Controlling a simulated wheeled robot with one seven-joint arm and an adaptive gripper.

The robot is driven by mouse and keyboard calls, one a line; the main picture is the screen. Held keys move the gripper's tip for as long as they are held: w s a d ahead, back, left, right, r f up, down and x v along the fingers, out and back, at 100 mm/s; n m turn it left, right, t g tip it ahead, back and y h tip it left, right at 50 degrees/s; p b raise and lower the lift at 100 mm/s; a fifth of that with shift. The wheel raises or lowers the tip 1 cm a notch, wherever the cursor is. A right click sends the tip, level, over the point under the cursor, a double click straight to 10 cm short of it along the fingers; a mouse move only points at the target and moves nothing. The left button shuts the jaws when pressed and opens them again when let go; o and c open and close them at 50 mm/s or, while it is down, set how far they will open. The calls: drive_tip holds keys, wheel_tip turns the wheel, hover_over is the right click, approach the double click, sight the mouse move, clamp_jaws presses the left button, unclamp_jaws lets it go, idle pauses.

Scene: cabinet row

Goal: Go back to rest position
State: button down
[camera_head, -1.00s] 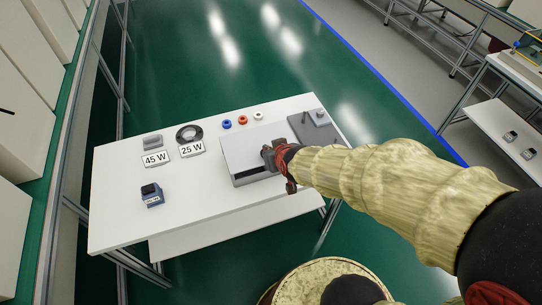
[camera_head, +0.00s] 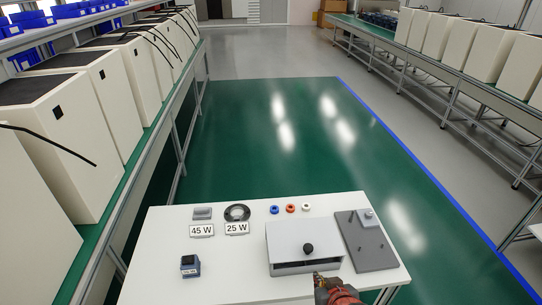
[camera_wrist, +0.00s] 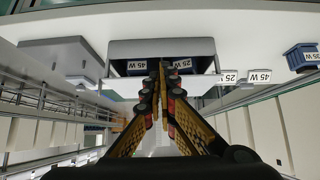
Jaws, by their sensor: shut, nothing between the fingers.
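My gripper (camera_head: 322,281) is at the front edge of the white table (camera_head: 225,285), just in front of the grey box (camera_head: 288,238). In the wrist view its two fingers (camera_wrist: 163,72) are together with nothing between them. The grey box has a sloping light lid with a round black knob (camera_head: 308,249) and a dark slot along its front. The box also shows ahead of the fingers in the wrist view (camera_wrist: 125,48). The rest of my arm is mostly out of the head view.
A dark grey plate (camera_head: 365,246) lies right of the box. A small blue device (camera_head: 190,265), signs reading 45 W (camera_head: 202,231) and 25 W (camera_head: 237,228), a black ring and small coloured rings are on the table. White cabinets line both sides; the green floor behind is clear.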

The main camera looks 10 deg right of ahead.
drive_tip(key=s+g, duration=0.4)
drive_tip(key=s, duration=0.3)
drive_tip(key=w+r+v, duration=0.1)
drive_tip(key=w+v, duration=0.1)
drive_tip(key=v, duration=0.8)
drive_tip(key=w+r+v, duration=0.1)
drive_tip(key=w+v, duration=0.1)
drive_tip(key=v, duration=0.8)
drive_tip(key=shift+w+d+t, duration=0.15)
drive_tip(key=shift+w+t, duration=0.1)
drive_tip(key=shift+t, duration=0.05)
